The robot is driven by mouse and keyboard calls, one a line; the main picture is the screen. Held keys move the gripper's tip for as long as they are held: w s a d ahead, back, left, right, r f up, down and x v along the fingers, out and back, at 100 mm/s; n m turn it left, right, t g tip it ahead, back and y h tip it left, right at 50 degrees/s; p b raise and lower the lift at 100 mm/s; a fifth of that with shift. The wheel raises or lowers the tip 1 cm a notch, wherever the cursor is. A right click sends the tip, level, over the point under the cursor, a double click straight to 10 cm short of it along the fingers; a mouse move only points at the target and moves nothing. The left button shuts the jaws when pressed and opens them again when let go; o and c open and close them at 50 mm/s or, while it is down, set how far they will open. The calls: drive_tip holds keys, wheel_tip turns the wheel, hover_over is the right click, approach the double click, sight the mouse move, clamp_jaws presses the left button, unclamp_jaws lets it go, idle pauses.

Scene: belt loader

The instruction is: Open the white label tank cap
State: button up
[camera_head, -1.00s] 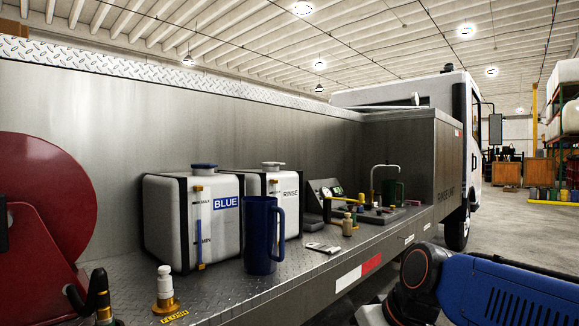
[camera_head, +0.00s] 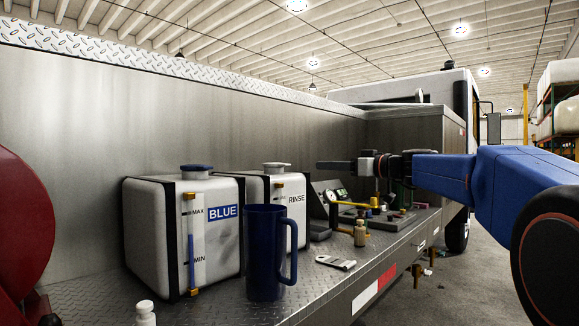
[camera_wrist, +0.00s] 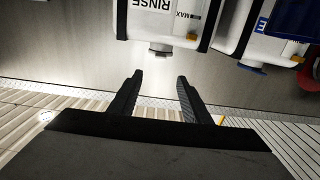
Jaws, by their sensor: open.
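The white tank (camera_head: 262,190) with the white RINSE label (camera_head: 297,198) stands on the truck bed, partly hidden by a blue jug and the other tank. Its pale cap (camera_head: 275,167) sits on top. My gripper (camera_head: 322,165) points left at about cap height, apart from it, on its right in the head view. In the wrist view the picture is upside down: the cap (camera_wrist: 160,50) shows ahead of my open, empty fingers (camera_wrist: 157,76), roughly centred between them. The BLUE-label tank (camera_head: 155,220) with a dark blue cap (camera_head: 197,167) stands to the left.
The blue jug (camera_head: 264,255) stands in front of the tanks. A small bottle (camera_head: 360,234), a flat metal tool (camera_head: 336,262) and gauges with fittings (camera_head: 333,195) lie to the right. A red reel (camera_head: 25,225) is at far left. The metal wall (camera_head: 90,125) rises behind.

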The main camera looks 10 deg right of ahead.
approach(277, 164)
drive_tip(key=w+a, duration=0.2)
drive_tip(key=w, duration=0.3)
drive_tip(key=shift+w, duration=0.4)
drive_tip(key=shift+c, duration=0.4)
clamp_jaws()
drive_tip(key=shift+r, duration=0.1)
